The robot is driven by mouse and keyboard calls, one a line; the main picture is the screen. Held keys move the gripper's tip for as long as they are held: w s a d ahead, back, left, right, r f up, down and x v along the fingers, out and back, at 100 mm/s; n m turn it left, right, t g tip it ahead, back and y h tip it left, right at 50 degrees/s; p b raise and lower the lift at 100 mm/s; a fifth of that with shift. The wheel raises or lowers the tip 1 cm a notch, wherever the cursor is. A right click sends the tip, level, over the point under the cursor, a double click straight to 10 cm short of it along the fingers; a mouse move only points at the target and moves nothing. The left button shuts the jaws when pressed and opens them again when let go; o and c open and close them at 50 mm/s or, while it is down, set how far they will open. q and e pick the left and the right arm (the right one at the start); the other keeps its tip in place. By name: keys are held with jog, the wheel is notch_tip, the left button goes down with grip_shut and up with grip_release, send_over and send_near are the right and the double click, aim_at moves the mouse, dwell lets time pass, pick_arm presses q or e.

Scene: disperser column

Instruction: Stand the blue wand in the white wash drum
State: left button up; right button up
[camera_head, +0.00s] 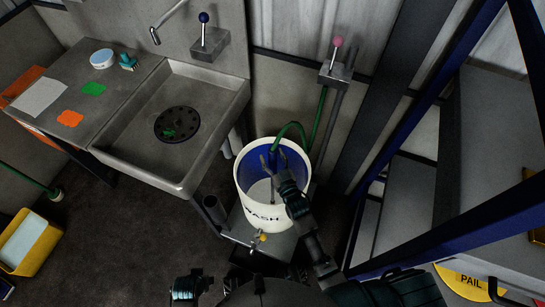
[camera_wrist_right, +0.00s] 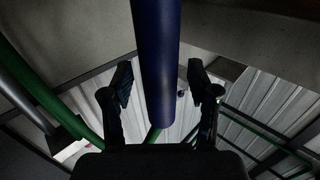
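The white wash drum (camera_head: 246,202), marked WASH, stands below the wall tap, open at the top with blue showing inside. My right gripper (camera_head: 273,160) is over the drum's mouth, its fingers spread. In the right wrist view a blue cylinder that looks like the wand (camera_wrist_right: 156,60) comes down from the top edge and ends between the open fingers (camera_wrist_right: 160,80), with gaps on both sides. I cannot pick the wand out clearly in the head view. A dark part at the bottom edge looks like my left gripper (camera_head: 190,287); its fingers are unclear.
A green hose (camera_head: 318,120) runs from the pink-knobbed tap (camera_head: 337,42) to the drum. A steel sink (camera_head: 215,130) and counter are left. A yellow tub (camera_head: 28,240) is far left. A blue-framed rack (camera_head: 430,110) and a PAIL label (camera_head: 470,281) are right.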

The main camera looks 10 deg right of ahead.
jog(key=shift+f, duration=0.1)
jog(key=shift+a, duration=0.1)
notch_tip(320, 180, up, 10)
jog(key=shift+r, duration=0.1)
